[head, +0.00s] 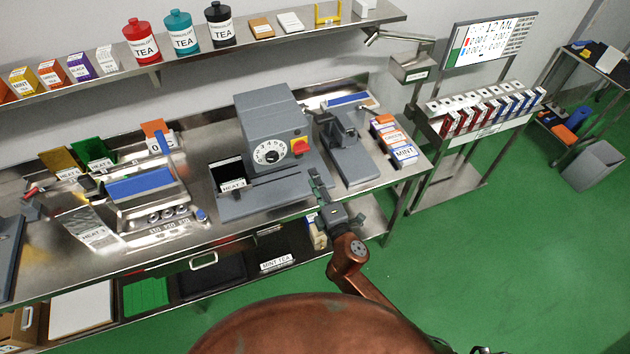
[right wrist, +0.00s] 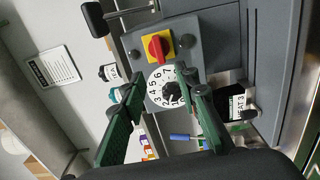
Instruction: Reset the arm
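My right arm reaches over the front edge of the steel bench (head: 385,197). Its gripper (head: 319,183) is just in front of the grey machine (head: 270,110) with a white number dial (head: 269,151) and a red knob on a yellow plate (head: 300,147). In the right wrist view the two green-padded fingers of the gripper (right wrist: 166,92) are apart with nothing between them. The dial (right wrist: 166,88) and the red knob (right wrist: 156,46) show beyond the fingertips. My left gripper is not in view.
A grey press-like device (head: 348,150) and tea boxes (head: 395,142) stand right of the gripper. A blue-topped machine (head: 145,190) is at left. A wall shelf (head: 190,62) holds tea tins.

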